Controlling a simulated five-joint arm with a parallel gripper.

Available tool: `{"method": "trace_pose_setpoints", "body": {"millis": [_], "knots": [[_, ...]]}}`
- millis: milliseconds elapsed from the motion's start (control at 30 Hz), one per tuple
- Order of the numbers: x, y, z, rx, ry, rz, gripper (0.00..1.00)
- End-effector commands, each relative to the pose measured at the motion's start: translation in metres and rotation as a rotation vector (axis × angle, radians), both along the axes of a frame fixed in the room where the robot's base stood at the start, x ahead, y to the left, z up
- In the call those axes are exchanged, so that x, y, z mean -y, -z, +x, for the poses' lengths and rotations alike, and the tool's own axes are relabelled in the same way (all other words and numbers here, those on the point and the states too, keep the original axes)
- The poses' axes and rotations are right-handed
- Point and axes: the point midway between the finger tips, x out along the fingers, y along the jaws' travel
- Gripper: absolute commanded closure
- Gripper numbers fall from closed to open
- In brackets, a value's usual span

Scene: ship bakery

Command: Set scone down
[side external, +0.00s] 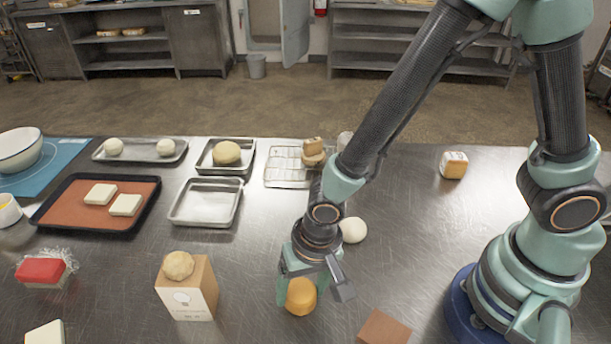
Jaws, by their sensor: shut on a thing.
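My gripper (312,290) points down at the front middle of the steel table in the side external view. It is shut on the scone (300,297), a round, golden-orange piece. A finger shows on each side of the scone, and its upper part is partly hidden by the gripper. The scone is at or just above the table top; I cannot tell whether it touches.
A cardboard box (190,290) with a pale, rough lump (178,265) on top stands left of my gripper. A white dough ball (353,230) lies behind it. A brown block (384,328) is at front right. A steel tray (206,219) stands behind left.

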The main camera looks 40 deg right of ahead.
Motion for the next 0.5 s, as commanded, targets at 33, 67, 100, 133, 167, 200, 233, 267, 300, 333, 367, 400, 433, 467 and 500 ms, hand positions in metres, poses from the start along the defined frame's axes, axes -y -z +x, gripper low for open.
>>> {"method": "trace_pose_setpoints", "body": {"millis": [33,67,100,133,167,200,233,267,300,333,367,400,433,467,500], "knots": [[0.0000,0.0009,0.0000,0.000,0.000,0.000,0.82],[0.0001,0.0017,0.0000,0.000,0.000,0.000,0.82],[0.0000,0.0028,0.0000,0.000,0.000,0.000,0.82],[-0.0001,0.0024,0.0001,0.000,0.000,0.000,0.15],[-0.0002,0.0022,0.0001,0.000,0.000,0.001,0.04],[-0.0001,0.0022,0.0001,0.000,0.000,0.000,0.00],[-0.0001,0.0022,0.0001,0.000,0.000,0.000,0.00],[-0.0001,0.0022,0.0001,0.000,0.000,0.000,0.00],[-0.0001,0.0022,0.0001,0.000,0.000,0.000,0.00],[-0.0001,0.0021,0.0001,0.000,0.000,0.000,0.00],[-0.0001,0.0021,0.0001,0.000,0.000,0.000,0.00],[-0.0001,0.0020,0.0001,0.000,0.000,0.000,0.00],[-0.0001,0.0016,0.0001,0.000,0.000,0.000,0.00],[-0.0001,0.0009,0.0001,0.000,0.000,0.000,0.00],[-0.0001,-0.0006,0.0001,0.000,0.000,0.001,0.00]]}}
